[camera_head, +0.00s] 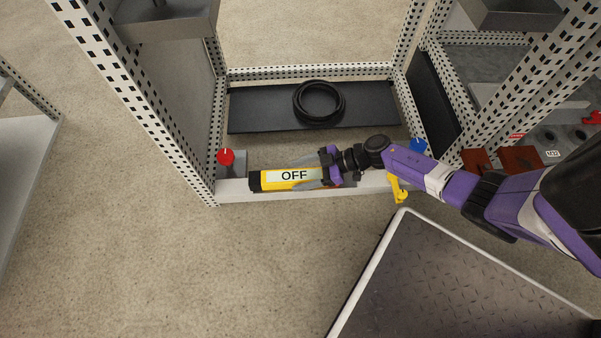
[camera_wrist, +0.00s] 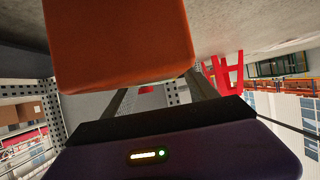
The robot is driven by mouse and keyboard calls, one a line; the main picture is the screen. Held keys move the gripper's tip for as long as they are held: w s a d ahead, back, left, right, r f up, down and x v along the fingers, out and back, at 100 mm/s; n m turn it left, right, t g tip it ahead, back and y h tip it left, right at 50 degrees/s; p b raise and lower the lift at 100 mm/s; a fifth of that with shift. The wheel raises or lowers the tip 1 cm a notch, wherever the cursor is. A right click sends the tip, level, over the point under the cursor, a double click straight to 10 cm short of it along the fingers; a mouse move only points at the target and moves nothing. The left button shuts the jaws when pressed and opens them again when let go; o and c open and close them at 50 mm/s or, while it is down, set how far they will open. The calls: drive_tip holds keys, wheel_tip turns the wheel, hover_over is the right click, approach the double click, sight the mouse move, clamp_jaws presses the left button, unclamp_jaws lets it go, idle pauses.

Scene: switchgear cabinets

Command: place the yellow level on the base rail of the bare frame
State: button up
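The yellow level (camera_head: 268,181), with black ends and a white label reading OFF, lies lengthwise along the front base rail (camera_head: 232,190) of the bare frame. It covers part of the rail; I cannot tell whether it touches it or is slightly above. My gripper (camera_head: 318,168) reaches in from the right, with grey fingers on the far and near sides of the level, and appears shut on it. In the wrist view a large orange block (camera_wrist: 122,45), likely the level, fills the top, close to the camera, with the fingers (camera_wrist: 160,95) partly behind it.
A red knob-like item (camera_head: 226,157) stands at the rail's left end. A yellow item (camera_head: 398,190) and a blue item (camera_head: 418,145) are near its right end. A black cable coil (camera_head: 319,101) lies on the dark panel (camera_head: 255,108) behind. Perforated posts (camera_head: 180,150) flank the opening.

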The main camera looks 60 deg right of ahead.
drive_tip(key=shift+r, duration=0.1)
drive_tip(key=shift+s+d+r, duration=0.15)
drive_tip(key=shift+s+r, duration=0.05)
drive_tip(key=shift+r, duration=0.05)
drive_tip(key=p+v, duration=0.4)
drive_tip(key=v, duration=0.7)
drive_tip(key=shift+s+d, duration=0.15)
drive_tip(key=s+a+r+m+t+h, duration=0.2)
drive_tip(key=s+a+r, duration=0.4)
drive_tip(key=a+r, duration=0.5)
drive_tip(key=s+a+r+m+t+h, duration=0.2)
drive_tip(key=s+a+r+m+h, duration=0.3)
drive_tip(key=a+r, duration=0.7)
wheel_tip(320, 180, up, 6)
drive_tip(key=shift+s+a+f+m+t+h, duration=0.1)
drive_tip(key=shift+s+a+m+t+h, duration=0.25)
drive_tip(key=shift+s, duration=0.35)
